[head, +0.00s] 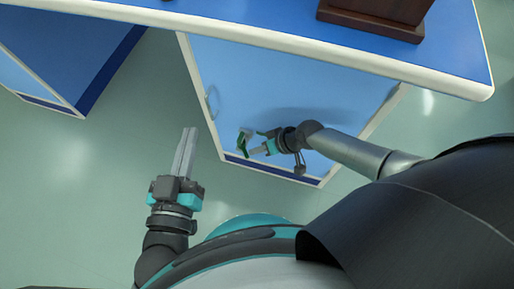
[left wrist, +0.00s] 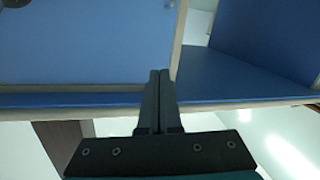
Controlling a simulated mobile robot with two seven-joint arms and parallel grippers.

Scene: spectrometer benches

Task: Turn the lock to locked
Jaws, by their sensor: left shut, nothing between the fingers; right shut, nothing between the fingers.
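A small green piece with a pale part (head: 243,141) shows low on the blue cabinet front (head: 245,65), left of my right gripper. It may be the lock, but it is too small to tell its position. My right gripper (head: 256,148) is shut and empty, close beside this piece; I cannot tell whether they touch. My left gripper (head: 188,131) is shut and empty, over the floor left of the cabinet. In the left wrist view its fingers (left wrist: 158,74) are together, with a blue panel (left wrist: 75,45) beyond. A dark round part is cut off at that view's top left corner.
A blue benchtop with a pale edge (head: 350,58) overhangs the cabinet front. A brown box (head: 375,18) stands on it. A pale loop handle (head: 212,101) is at the panel's left side. Another blue cabinet (head: 60,55) stands at left, with open floor (head: 165,85) between.

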